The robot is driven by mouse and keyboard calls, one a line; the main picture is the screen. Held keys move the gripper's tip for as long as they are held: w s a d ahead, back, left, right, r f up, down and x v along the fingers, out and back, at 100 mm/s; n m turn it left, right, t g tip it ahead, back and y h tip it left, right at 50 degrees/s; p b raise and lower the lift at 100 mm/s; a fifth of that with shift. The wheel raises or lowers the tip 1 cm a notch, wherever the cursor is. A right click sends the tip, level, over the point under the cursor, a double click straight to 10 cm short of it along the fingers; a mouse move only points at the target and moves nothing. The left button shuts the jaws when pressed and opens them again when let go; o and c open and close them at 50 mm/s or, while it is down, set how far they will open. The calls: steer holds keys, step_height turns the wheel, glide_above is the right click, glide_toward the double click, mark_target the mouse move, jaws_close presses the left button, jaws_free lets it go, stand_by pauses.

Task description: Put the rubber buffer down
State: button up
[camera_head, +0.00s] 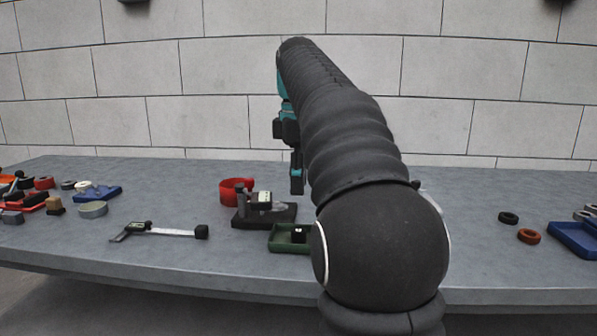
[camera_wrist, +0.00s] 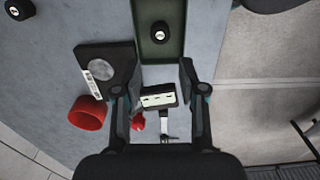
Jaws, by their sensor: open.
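A small black round piece with a white centre, which I take for the rubber buffer (camera_wrist: 160,33), sits in a green tray (camera_wrist: 139,14) at the top of the wrist view. In the head view it shows as a small dark block (camera_head: 299,234) in the green tray (camera_head: 283,247), partly beside my arm. My gripper (camera_wrist: 162,80) is open, its fingers apart on either side of the picture's middle, with the buffer beyond the fingertips and nothing clearly held. In the head view my gripper (camera_head: 297,185) hangs above the table, behind the tray.
A gauge on a black base (camera_head: 264,212) and a red ring (camera_head: 236,190) stand left of my gripper. A caliper (camera_head: 160,231) lies near the table's front edge. Black (camera_head: 508,218) and orange (camera_head: 529,236) rings and a blue tray (camera_head: 572,240) are at right. My arm hides the table's middle.

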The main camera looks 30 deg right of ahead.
steer(key=shift+r, duration=0.6)
steer(key=s+a+f+m+t, duration=0.2)
steer(key=s+a+f+m, duration=0.3)
steer(key=s+f, duration=0.5)
steer(key=s+a+f+m+t, duration=0.3)
steer(key=s+a+f+m, duration=0.3)
steer(key=f, duration=0.8)
steer(key=s+a, duration=0.3)
steer(key=s, duration=0.2)
steer(key=shift+a+t, duration=0.15)
steer(key=shift+t, duration=0.15)
